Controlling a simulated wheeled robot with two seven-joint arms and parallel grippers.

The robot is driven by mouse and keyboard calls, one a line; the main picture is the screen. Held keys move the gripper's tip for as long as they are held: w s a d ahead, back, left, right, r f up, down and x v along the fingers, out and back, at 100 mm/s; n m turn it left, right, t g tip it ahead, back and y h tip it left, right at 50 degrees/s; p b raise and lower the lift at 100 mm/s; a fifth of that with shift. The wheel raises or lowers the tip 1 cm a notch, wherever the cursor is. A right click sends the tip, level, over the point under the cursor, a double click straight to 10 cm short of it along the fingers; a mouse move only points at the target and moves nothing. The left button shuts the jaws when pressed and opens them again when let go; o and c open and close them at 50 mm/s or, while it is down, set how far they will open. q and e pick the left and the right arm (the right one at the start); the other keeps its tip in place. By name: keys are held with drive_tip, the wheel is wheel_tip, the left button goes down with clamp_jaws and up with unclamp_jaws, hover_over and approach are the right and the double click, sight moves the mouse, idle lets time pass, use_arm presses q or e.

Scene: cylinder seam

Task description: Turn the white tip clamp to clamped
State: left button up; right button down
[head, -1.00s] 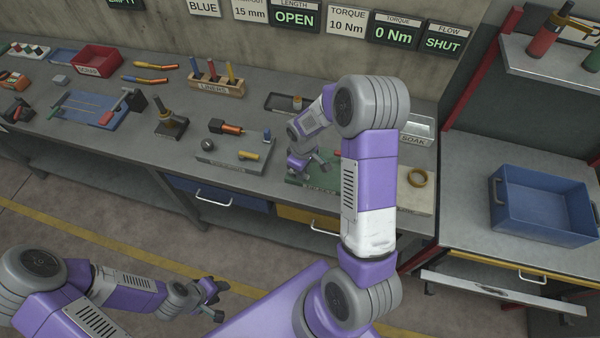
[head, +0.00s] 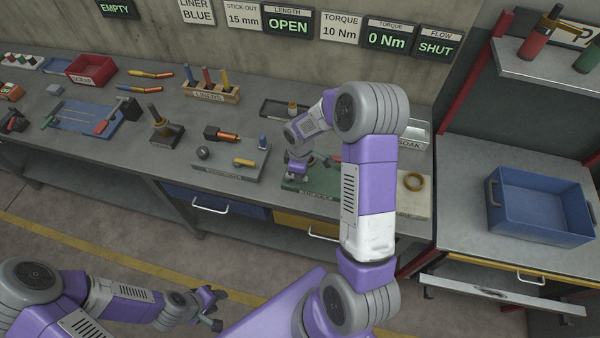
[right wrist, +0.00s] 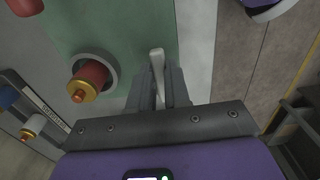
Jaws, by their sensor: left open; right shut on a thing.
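The white tip clamp (right wrist: 157,66) shows in the right wrist view as a slim white lever standing between my right fingers, over the edge of a green plate (right wrist: 115,35). My right gripper (right wrist: 160,90) is shut on it. In the head view my right gripper (head: 298,174) is low over the green plate (head: 300,188), and the clamp is too small or hidden there to make out. A red cylinder with a brass ring (right wrist: 88,82) sits in a round grey holder left of the lever. My left gripper (head: 216,310) is open and empty, away from the bench.
Left of the green plate is a grey fixture block (head: 225,168) with parts on it. A brass ring (head: 413,181) lies on a pale plate to the right. A blue bin (head: 540,208) stands on the right bench. Wall signs read OPEN, 0 Nm and SHUT.

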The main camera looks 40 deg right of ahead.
drive_tip(key=c, duration=1.1)
unclamp_jaws()
wheel_tip(320, 180, up, 8)
drive_tip(key=shift+f, duration=0.2)
drive_tip(key=s+a+f+m+y, duration=0.3)
drive_tip(key=s+a+f+m, duration=0.1)
drive_tip(key=a+f, duration=0.9)
drive_tip(key=s+a+f+m+y, duration=0.1)
drive_tip(key=s+a+f+m, duration=0.55)
drive_tip(key=s+a, duration=0.35)
drive_tip(key=shift+t, duration=0.3)
drive_tip(key=f+b, duration=0.3)
drive_tip(key=s+f+b, duration=0.1)
drive_tip(key=f+b, duration=0.2)
drive_tip(key=f, duration=0.1)
drive_tip(key=d+f+b, duration=0.1)
drive_tip(key=f+b, duration=0.2)
drive_tip(key=b, duration=0.1)
drive_tip(key=shift+s+d+f, duration=0.1)
drive_tip(key=shift+s+f, duration=0.1)
drive_tip(key=shift+f, duration=0.2)
